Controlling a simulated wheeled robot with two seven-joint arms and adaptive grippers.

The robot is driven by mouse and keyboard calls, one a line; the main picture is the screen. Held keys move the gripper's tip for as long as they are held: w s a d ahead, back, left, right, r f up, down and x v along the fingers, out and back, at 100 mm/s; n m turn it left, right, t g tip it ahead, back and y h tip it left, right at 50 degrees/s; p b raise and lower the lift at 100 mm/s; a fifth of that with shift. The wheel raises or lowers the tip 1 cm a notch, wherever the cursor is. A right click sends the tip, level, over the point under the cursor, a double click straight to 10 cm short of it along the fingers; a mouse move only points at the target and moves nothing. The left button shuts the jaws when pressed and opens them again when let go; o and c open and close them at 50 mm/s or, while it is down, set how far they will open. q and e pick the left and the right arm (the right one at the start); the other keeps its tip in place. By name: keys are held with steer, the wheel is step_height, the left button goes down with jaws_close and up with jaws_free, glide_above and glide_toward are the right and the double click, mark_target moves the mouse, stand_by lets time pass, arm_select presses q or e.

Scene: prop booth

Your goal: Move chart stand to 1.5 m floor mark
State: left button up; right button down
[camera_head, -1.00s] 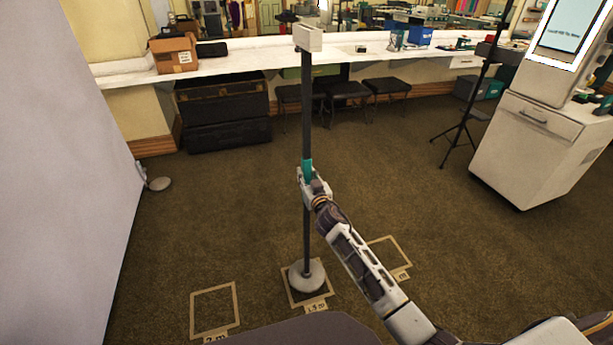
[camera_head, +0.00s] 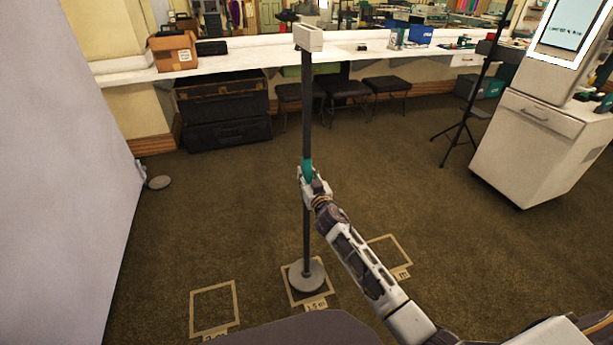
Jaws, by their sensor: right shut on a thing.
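The chart stand (camera_head: 307,110) is a dark upright pole with a white block on top, a teal grip partway down and a round grey base (camera_head: 307,275). Its base is inside the taped square of the 1.5 m floor mark (camera_head: 316,304); I cannot tell whether it touches the floor. My right gripper (camera_head: 308,178) is shut on the pole at the teal grip, and its arm reaches in from the lower right. My left gripper is not in view.
Taped squares lie to the left (camera_head: 214,309) and right (camera_head: 400,250) of the stand. A pale panel (camera_head: 70,170) stands at left. A white cabinet (camera_head: 535,145) and a black tripod (camera_head: 465,125) stand at right. Stools and a dark trunk (camera_head: 225,110) sit under the counter at the back.

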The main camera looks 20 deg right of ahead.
steer(key=shift+r, duration=0.35)
steer(key=shift+f+b, duration=2.2)
steer(key=shift+f, duration=0.4)
stand_by(3.3)
steer(key=c, duration=1.1)
jaws_free()
steer(key=shift+f, duration=0.4)
steer(key=shift+s, duration=0.1)
steer(key=shift+s+r, duration=0.1)
steer(key=shift+s, duration=0.2)
steer(key=s, duration=1.1)
steer(key=shift+d+r, duration=0.15)
steer(key=shift+d, duration=0.05)
